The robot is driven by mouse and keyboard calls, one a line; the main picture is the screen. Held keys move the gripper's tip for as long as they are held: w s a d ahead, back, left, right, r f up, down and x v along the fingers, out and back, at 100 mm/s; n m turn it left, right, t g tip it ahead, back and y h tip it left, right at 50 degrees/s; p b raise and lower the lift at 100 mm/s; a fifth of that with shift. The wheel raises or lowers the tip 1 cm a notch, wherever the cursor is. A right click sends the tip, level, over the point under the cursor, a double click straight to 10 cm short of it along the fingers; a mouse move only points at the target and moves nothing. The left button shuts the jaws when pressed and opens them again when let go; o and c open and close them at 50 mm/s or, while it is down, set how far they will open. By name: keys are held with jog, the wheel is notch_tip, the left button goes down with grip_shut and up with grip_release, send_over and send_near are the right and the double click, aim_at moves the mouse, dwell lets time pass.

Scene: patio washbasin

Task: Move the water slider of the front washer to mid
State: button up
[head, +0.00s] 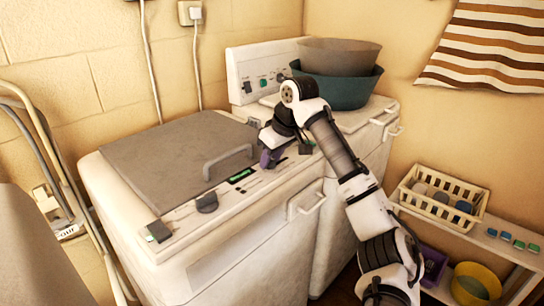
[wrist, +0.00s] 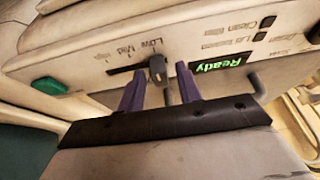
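The front washer (head: 100,185) is white with a grey lid, and its control strip runs along the front of its top. In the wrist view, the water slider (wrist: 157,69) is a small grey knob at the "Low" end of a dark slot. The "Mid" label (wrist: 125,49) lies to the left of "Low". My gripper (wrist: 160,74) has purple fingers, apart, one on each side of the knob. A gap shows between the knob and the right finger; contact on the left is unclear. In the head view my gripper (head: 271,158) is low over the strip and hides the slider.
A green "Ready" display (wrist: 216,66) is right of the slider in the wrist view, and a green button (wrist: 49,86) is left. A dark knob (head: 207,202) and lid handle (head: 228,160) stand nearby. Basins (head: 345,90) sit on the rear washer.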

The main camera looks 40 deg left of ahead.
aim_at(279, 164)
grip_shut()
jog(key=shift+w+r+p, duration=0.2)
jog(key=shift+w+p, duration=0.05)
jog(key=shift+p, duration=0.15)
jog(key=shift+w+d+p, duration=0.1)
jog(key=shift+w+p, duration=0.75)
jog(key=shift+w, duration=0.05)
jog(key=shift+w+f, duration=0.15)
jog(key=shift+w, duration=0.25)
jog(key=shift+o, duration=0.7)
grip_release()
